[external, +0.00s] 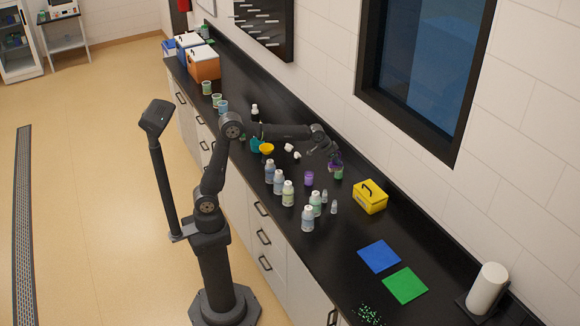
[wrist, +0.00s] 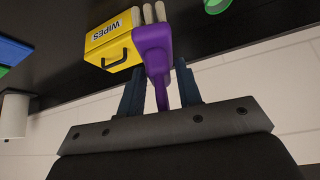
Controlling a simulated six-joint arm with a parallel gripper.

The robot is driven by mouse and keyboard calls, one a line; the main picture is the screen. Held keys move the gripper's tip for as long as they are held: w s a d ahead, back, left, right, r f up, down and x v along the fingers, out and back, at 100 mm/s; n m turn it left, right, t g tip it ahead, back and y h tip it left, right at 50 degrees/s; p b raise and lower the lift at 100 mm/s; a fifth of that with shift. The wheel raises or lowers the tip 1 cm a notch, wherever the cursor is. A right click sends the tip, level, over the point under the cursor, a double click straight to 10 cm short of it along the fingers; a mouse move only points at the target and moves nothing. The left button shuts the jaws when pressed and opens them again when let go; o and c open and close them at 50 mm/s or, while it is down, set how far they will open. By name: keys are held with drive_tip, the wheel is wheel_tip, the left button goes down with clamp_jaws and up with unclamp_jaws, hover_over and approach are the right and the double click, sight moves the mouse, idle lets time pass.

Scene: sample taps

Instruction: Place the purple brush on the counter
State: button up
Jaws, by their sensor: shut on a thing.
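The purple brush (wrist: 153,45) is between the two fingers of my gripper (wrist: 160,88) in the wrist view, its wide purple part beyond the fingertips. Several pale rod-like tips show at its far end. In the external view my gripper (external: 332,156) hangs over the black counter (external: 330,249), toward the wall side. A small purple patch of the brush (external: 336,164) shows just below it, close to a green cup. I cannot tell whether the brush touches the cup or the counter.
A yellow wipes box (external: 370,197) stands right of the gripper. A purple cup (external: 309,178) and several bottles (external: 288,193) stand to the left and front. Blue (external: 379,256) and green (external: 405,285) squares lie farther right. Bare counter lies between the bottles and squares.

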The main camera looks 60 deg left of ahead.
drive_tip(key=s+d+m+h, duration=0.1)
drive_tip(key=s+d+m, duration=0.1)
drive_tip(key=s+d, duration=0.65)
drive_tip(key=s+d+m+g+h, duration=0.15)
drive_tip(key=s+d, duration=0.35)
drive_tip(key=d, duration=0.7)
drive_tip(key=s+d+m+h, duration=0.1)
drive_tip(key=s+d+m, duration=0.1)
drive_tip(key=s+d, duration=0.6)
drive_tip(key=shift+y, duration=0.25)
drive_tip(key=shift+w+a+f, duration=0.45)
drive_tip(key=shift+w+f, duration=1.65)
drive_tip(key=shift+f, duration=0.55)
drive_tip(key=shift+w+a+f, duration=0.45)
drive_tip(key=shift+w+f, duration=1.6)
drive_tip(key=shift+f, duration=0.65)
drive_tip(key=shift+w+a+f, duration=0.45)
drive_tip(key=shift+w+f, duration=1.65)
drive_tip(key=shift+f, duration=0.55)
drive_tip(key=shift+f, duration=0.2)
drive_tip(key=o, duration=1)
